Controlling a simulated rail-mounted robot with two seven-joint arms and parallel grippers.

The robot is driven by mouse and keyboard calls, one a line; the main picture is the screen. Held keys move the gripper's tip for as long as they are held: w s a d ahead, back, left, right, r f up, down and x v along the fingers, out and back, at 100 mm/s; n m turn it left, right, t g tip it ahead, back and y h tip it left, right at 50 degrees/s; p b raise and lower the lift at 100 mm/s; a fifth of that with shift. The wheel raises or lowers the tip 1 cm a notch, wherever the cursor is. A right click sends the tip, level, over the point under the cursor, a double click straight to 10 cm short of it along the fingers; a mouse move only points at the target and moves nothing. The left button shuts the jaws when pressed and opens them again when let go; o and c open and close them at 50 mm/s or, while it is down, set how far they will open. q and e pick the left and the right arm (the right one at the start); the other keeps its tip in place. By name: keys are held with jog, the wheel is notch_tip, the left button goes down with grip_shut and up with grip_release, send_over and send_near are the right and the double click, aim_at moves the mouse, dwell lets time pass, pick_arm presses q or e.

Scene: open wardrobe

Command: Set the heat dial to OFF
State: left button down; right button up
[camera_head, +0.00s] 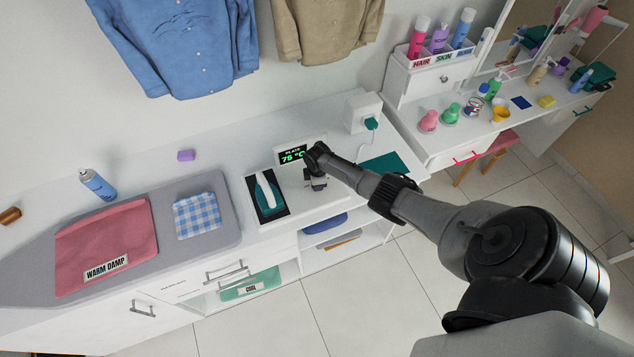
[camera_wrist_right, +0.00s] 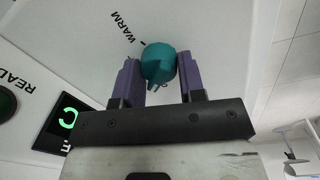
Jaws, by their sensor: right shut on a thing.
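The teal heat dial (camera_wrist_right: 158,64) sits between the two purple fingers of my right gripper (camera_wrist_right: 160,78) in the right wrist view. The fingers are shut on it from both sides. The word WARM and a short dark tick are printed on the white panel beside the dial. Which setting it points to I cannot tell. In the head view my right gripper (camera_head: 316,184) is at the front of the iron station and hides the dial. The green plate display (camera_head: 292,155) reads 75 °C. My left gripper is not in view.
A teal iron (camera_head: 268,191) rests on its stand left of my right gripper. Left are the ironing board (camera_head: 240,232), pink cloth (camera_head: 105,245) and blue spray can (camera_head: 97,184). A socket with a teal plug (camera_head: 371,123) is behind right. A READY label shows in the wrist view.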

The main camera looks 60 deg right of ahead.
jog(key=n+b, duration=0.1)
jog(key=n, duration=0.2)
jog(key=shift+s+f+n, duration=0.1)
jog(key=shift+n, duration=1.3)
jog(key=o, duration=0.9)
jog(key=shift+r, duration=0.2)
jog(key=shift+r, duration=0.35)
jog(key=r, duration=0.4)
jog(key=r+p, duration=0.1)
jog(key=r, duration=0.8)
jog(key=shift+s+a, duration=0.15)
jog(key=shift+s, duration=0.25)
